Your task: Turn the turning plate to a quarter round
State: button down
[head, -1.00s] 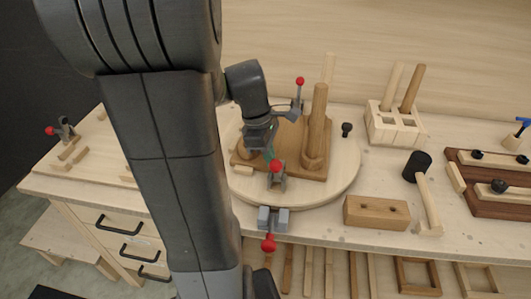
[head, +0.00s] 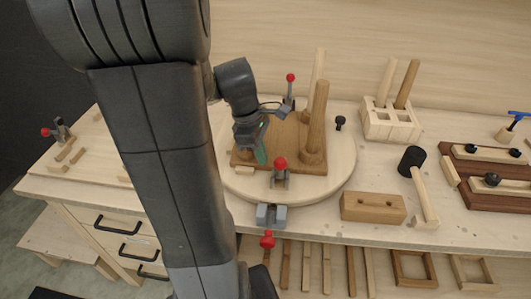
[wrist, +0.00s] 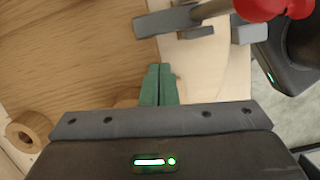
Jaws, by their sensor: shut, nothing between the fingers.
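The turning plate (head: 335,180) is a round pale wood disc on the bench. It carries a brown board (head: 270,133) with upright posts and a red-knobbed clamp (head: 280,178) at its front. My gripper (head: 262,157) is low over the left part of the board, its green fingers close behind and left of that clamp. In the wrist view its fingertips (wrist: 158,68) are together and empty, next to the edge between brown board (wrist: 60,55) and pale plate (wrist: 200,65). The clamp's red knob (wrist: 268,6) is just beyond. Contact cannot be told.
A grey block (head: 271,214) with a red knob sits at the bench front edge by the plate. A black knob (head: 340,123) is at the plate's right. A wooden block (head: 373,207), mallet (head: 411,160) and peg holder (head: 390,122) stand further right.

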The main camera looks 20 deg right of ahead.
jog(key=shift+w+a+r, duration=0.1)
jog(key=shift+w+a, duration=0.15)
jog(key=shift+a, duration=0.25)
jog(key=shift+w+a+r, duration=0.1)
jog(key=shift+w+a, duration=0.15)
jog(key=shift+a, duration=0.2)
jog(key=shift+w+a+r, duration=0.15)
jog(key=shift+a+r, duration=0.1)
jog(key=shift+r, duration=0.25)
jog(key=shift+w+a+r, duration=0.15)
jog(key=shift+a+r, duration=0.05)
jog(key=shift+r, duration=0.3)
jog(key=s+v, duration=0.1)
jog(key=v, duration=0.6)
jog(key=shift+w+r+p, duration=0.25)
jog(key=shift+r+p, duration=0.05)
jog(key=shift+d+f, duration=0.1)
jog(key=shift+f, duration=0.05)
jog(key=x, duration=1)
jog(key=shift+d+b, duration=0.1)
jog(key=shift+b, duration=0.2)
jog(key=d, duration=0.1)
jog(key=s+d, duration=0.1)
jog(key=d, duration=0.1)
jog(key=shift+s+d+b, duration=0.3)
jog(key=shift+s+b, duration=0.05)
jog(key=shift+b, duration=0.05)
jog(key=shift+a, duration=0.1)
